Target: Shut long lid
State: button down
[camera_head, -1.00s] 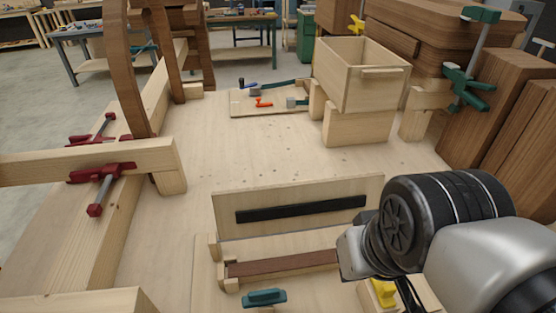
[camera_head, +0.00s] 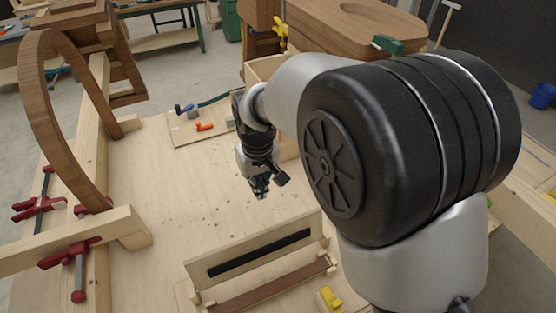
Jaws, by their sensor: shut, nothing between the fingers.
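The long lid (camera_head: 252,250) stands raised at the back of a long, narrow wooden box, with a black strip (camera_head: 262,253) along its inner face. The box (camera_head: 271,290) is open and a dark reddish-brown length shows along its front. My gripper (camera_head: 261,190) is shut and empty. It points down above the bench, behind the raised lid and apart from it.
A tool board (camera_head: 203,126) lies at the back of the bench. Red clamps (camera_head: 70,258) and curved wooden forms (camera_head: 60,110) stand at left. A yellow item (camera_head: 328,298) sits right of the box. The bench between tool board and lid is clear.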

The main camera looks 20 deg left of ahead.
aim_at(258, 245)
jog(key=f, duration=0.3)
jog(key=s+d+f, duration=0.1)
jog(key=f, duration=0.2)
jog(key=s+f, duration=0.1)
jog(key=f, duration=0.2)
jog(key=shift+s+d, duration=0.15)
jog(key=shift+d, duration=0.15)
jog(key=shift+f, duration=0.15)
jog(key=shift+b, duration=0.6)
